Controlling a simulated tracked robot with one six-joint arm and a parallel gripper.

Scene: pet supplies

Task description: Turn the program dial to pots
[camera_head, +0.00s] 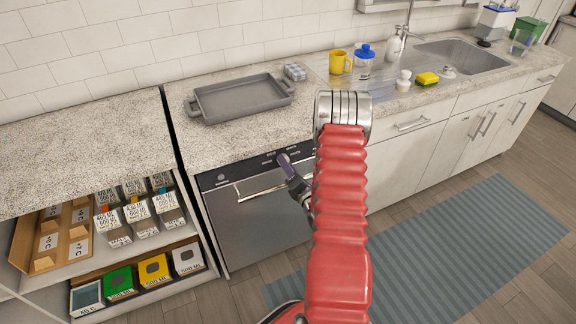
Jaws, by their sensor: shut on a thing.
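A dishwasher (262,213) with a steel front, a bar handle (262,188) and a dark control panel (222,177) is built in under the counter. My gripper (282,158) is at the control panel, at the place of the program dial. It appears shut on the dial, and its fingers hide the dial. The small white marks on the panel beside the gripper are too small to read, so I cannot tell where the dial points. My red arm covers the right part of the dishwasher.
A grey baking tray (245,112) and a pill-box-like block (294,72) lie on the counter above. A yellow mug (340,62), a blue-lidded jar (364,66) and a sponge (427,78) are near the sink (465,58). Open shelves with labelled boxes (153,270) stand left. A striped mat (480,245) covers the floor right.

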